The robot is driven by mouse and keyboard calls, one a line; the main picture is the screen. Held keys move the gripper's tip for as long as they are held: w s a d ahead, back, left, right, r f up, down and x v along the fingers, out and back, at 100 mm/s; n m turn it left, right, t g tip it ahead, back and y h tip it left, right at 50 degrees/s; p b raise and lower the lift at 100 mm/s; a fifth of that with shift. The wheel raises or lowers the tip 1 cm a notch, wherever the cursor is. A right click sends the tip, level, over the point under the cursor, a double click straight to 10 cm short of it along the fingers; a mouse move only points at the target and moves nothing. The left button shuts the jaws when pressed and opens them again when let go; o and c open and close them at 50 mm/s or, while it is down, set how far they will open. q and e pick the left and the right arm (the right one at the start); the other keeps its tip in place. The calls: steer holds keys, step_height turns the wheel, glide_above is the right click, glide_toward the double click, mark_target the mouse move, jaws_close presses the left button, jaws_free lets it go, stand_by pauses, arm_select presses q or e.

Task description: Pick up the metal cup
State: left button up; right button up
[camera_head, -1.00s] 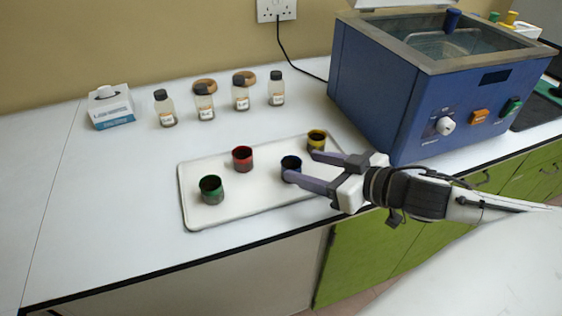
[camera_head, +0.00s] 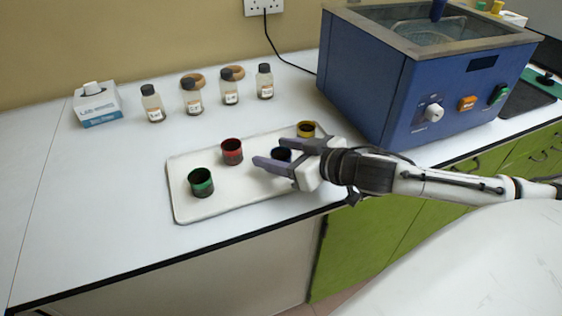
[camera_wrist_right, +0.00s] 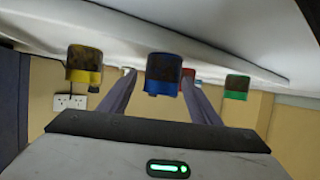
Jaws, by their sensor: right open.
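Several small metal cups with coloured bands stand on a white tray (camera_head: 235,197). They are a green cup (camera_head: 201,183), a red cup (camera_head: 232,152), a blue cup (camera_head: 281,154) and a yellow cup (camera_head: 306,129). My right gripper (camera_head: 270,154) is open over the tray, with its fingers on either side of the blue cup and partly hiding it. In the upside-down right wrist view, the blue cup (camera_wrist_right: 163,73) is between the spread fingers. The yellow cup (camera_wrist_right: 83,62) is outside them at left, the green cup (camera_wrist_right: 237,87) at right, and the red cup is partly hidden.
Several labelled bottles (camera_head: 192,100) and two round brown items (camera_head: 232,73) stand behind the tray. A white-and-blue box (camera_head: 97,105) is at back left. A large blue water bath (camera_head: 395,90) stands right of the tray. The left worktop is clear.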

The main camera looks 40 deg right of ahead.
steer(key=shift+x, duration=1.3)
steer(key=c, duration=1.1)
